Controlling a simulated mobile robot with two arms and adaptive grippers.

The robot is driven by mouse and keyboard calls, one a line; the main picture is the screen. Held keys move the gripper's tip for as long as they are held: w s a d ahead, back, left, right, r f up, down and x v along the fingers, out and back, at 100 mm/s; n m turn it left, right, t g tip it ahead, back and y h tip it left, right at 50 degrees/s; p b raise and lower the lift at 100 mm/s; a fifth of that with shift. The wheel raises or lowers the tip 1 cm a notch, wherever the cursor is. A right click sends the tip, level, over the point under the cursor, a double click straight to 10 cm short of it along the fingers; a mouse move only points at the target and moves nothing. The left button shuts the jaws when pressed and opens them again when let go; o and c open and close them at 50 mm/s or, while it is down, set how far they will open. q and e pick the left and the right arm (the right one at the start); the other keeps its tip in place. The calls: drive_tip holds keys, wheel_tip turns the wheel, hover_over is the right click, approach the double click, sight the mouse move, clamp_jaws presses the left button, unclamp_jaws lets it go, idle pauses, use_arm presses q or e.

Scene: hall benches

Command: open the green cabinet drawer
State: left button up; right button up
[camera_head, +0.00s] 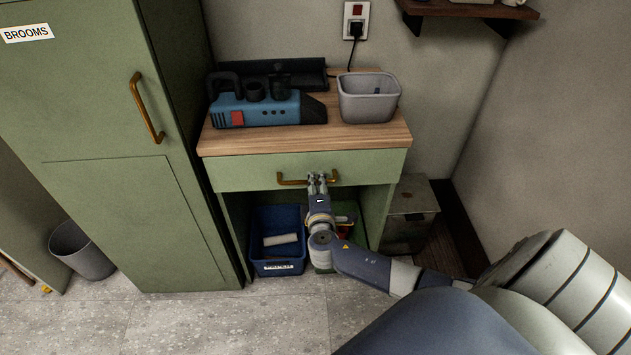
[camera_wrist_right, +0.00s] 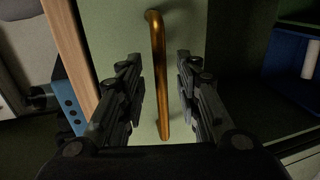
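The green cabinet drawer (camera_head: 240,176) sits under a wooden top and looks closed, its front flush with the cabinet. Its brass bar handle (camera_head: 290,182) runs level across the front. My right gripper (camera_head: 318,178) is at the handle, covering part of it in the head view. In the right wrist view the handle (camera_wrist_right: 159,80) stands between the two dark fingers of the right gripper (camera_wrist_right: 160,88), with a gap on each side. The fingers are apart and do not touch it. My left gripper is in neither view.
A blue device (camera_head: 268,110) and a grey bin (camera_head: 368,100) stand on the wooden top (camera_head: 300,140). Below the drawer is a blue crate (camera_head: 278,268). A tall green broom cabinet (camera_head: 110,110) stands close on the left, a metal box (camera_head: 408,225) on the right.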

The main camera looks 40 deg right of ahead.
drive_tip(key=shift+x, duration=1.15)
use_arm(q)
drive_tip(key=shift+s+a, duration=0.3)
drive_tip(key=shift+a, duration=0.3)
use_arm(e)
clamp_jaws()
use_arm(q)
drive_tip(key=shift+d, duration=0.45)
use_arm(e)
drive_tip(key=shift+s+a+f, duration=0.1)
